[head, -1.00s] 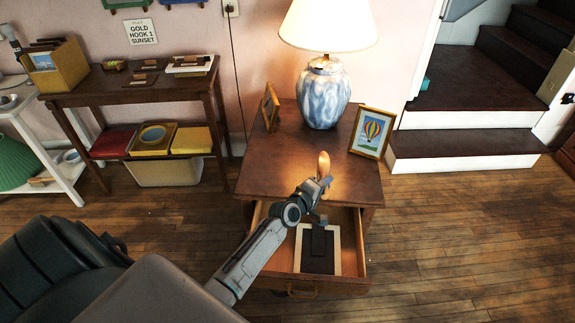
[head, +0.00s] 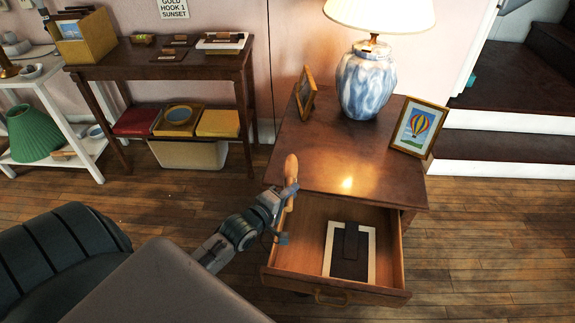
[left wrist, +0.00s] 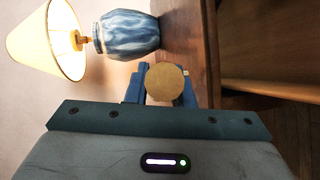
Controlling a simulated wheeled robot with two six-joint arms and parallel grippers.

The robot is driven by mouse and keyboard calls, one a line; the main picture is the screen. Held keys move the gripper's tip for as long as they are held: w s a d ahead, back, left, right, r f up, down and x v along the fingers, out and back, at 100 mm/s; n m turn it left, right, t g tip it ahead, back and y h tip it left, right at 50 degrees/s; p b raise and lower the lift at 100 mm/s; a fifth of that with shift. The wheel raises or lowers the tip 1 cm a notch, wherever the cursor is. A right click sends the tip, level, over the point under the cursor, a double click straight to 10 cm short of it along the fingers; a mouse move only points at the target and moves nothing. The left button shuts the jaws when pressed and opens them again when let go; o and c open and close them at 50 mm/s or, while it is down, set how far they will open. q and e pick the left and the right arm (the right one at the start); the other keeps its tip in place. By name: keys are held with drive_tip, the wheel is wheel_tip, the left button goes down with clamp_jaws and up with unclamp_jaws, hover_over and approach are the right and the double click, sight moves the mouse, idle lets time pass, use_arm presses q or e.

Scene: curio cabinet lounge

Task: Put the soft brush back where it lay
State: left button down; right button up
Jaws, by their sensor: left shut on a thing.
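My left gripper (head: 287,194) is shut on the soft brush (head: 291,169), whose rounded tan wooden end points up. The gripper holds it beside the front left part of the nightstand top (head: 345,165), near the left side of the open drawer (head: 389,292). In the left wrist view the brush (left wrist: 165,82) shows end-on as a round tan disc between the fingers. Its bristles are not visible. In the drawer lies a pale-bordered flat thing (head: 371,262) with a dark strip-like piece (head: 350,246) on it. My right gripper is not in view.
A blue-and-white lamp (head: 366,82) and two picture frames (head: 418,128) (head: 305,90) stand on the nightstand. A dark wood console (head: 150,65) with boxes stands at the left. A white side table (head: 88,150) holds a green shade (head: 34,133). Stairs rise at the right.

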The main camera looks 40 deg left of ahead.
sight(290, 162)
use_arm(q)
drive_tip(key=w+a, duration=0.1)
drive_tip(key=w, duration=0.1)
drive_tip(key=w+a+b, duration=0.1)
drive_tip(key=w, duration=0.1)
drive_tip(key=w+a+f+b, duration=0.1)
drive_tip(key=w+a, duration=0.2)
drive_tip(key=w+a+b, duration=0.1)
drive_tip(key=w, duration=0.1)
drive_tip(key=w+a+b, duration=0.1)
drive_tip(key=w, duration=0.1)
drive_tip(key=shift+w+a+f, duration=0.15)
drive_tip(key=shift+a+f, duration=0.1)
drive_tip(key=shift+a, duration=0.1)
wheel_tip(290, 162, down, 3)
drive_tip(key=shift+r+b, duration=0.15)
drive_tip(key=shift+b, duration=0.8)
drive_tip(key=shift+f, duration=0.3)
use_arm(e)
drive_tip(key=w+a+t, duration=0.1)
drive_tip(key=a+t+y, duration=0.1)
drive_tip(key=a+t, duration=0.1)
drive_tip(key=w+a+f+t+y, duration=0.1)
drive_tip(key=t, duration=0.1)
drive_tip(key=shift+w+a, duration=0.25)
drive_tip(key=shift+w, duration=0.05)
